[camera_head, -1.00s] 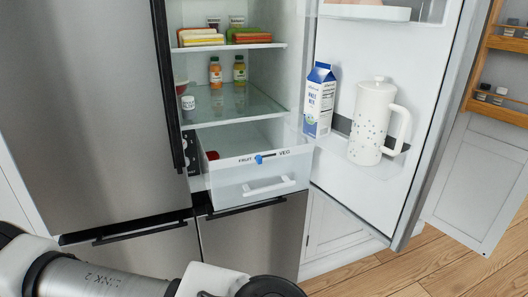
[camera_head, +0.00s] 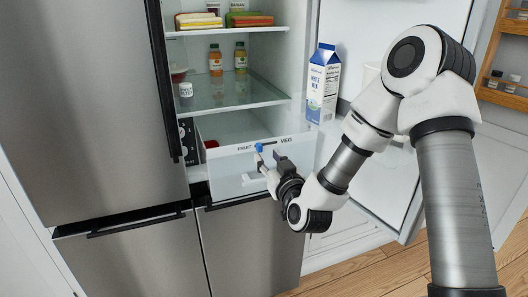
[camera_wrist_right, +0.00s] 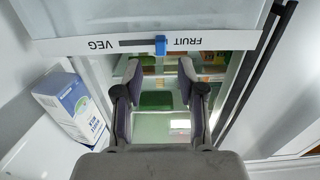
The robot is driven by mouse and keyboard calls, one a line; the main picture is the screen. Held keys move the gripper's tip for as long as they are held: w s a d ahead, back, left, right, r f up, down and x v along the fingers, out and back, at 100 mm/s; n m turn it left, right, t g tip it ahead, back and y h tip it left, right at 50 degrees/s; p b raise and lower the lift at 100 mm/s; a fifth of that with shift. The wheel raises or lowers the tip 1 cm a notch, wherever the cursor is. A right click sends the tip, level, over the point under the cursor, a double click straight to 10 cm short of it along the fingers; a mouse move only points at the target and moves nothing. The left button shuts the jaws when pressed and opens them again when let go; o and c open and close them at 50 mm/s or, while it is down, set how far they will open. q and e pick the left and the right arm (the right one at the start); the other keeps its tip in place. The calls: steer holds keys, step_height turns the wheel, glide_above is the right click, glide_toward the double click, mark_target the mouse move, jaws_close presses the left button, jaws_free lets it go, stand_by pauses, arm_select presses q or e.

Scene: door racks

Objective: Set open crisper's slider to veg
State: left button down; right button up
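The open crisper drawer (camera_head: 228,178) is pulled out at the bottom of the fridge. Its front rim carries the words FRUIT and VEG. The blue slider (camera_head: 259,147) sits at the FRUIT end of the dark track between them. My right gripper (camera_head: 268,160) is in front of the drawer face, just below the slider. In the wrist view, the slider (camera_wrist_right: 160,45) is beyond the fingertips, roughly centred between them. My right gripper's fingers (camera_wrist_right: 160,70) are spread with nothing between them. The drawer handle is partly hidden by the gripper. My left gripper is not in view.
The open fridge door (camera_head: 392,20) stands at the right, with a milk carton (camera_head: 322,88) on its shelf. My right arm hides most of a white pitcher there. Glass shelves above the drawer hold bottles (camera_head: 216,60) and sandwiches. A shut steel door (camera_head: 75,90) is at the left.

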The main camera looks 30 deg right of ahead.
mark_target(261, 149)
steer(key=x, duration=0.5)
jaws_close()
